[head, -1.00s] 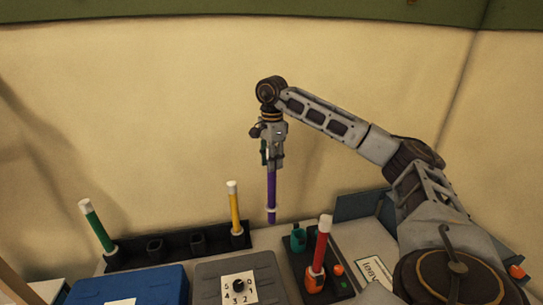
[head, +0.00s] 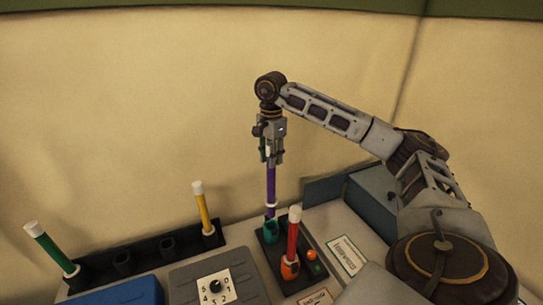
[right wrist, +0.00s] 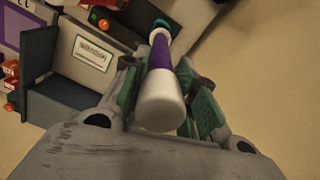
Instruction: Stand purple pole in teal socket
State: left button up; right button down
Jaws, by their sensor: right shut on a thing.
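The purple pole (head: 271,183) hangs upright from my right gripper (head: 270,158), which is shut on its upper part. Its lower end, with a white band, is right above or at the mouth of the teal socket (head: 270,236); I cannot tell whether it has entered. In the right wrist view the pole's white end cap (right wrist: 160,105) is close to the camera, between the fingers of the gripper (right wrist: 165,100). The teal socket (right wrist: 160,27) shows at the pole's far end, partly hidden. My left gripper is not in view.
A red pole (head: 292,238) stands in an orange socket (head: 290,268) close beside the teal one. A black rack (head: 145,257) at left holds a green pole (head: 50,248) and a yellow pole (head: 203,208). A grey dial box (head: 185,280) stands in front.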

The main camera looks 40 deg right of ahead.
aim_at(271, 184)
jog(key=shift+f, duration=0.15)
jog(key=shift+f+b, duration=1.3)
jog(key=shift+f, duration=0.3)
jog(key=shift+f+b, duration=2.6)
jog(key=shift+f, duration=1.55)
jog(key=c, duration=1.1)
grip_release()
jog(key=shift+o, duration=0.2)
jog(key=shift+r, duration=0.1)
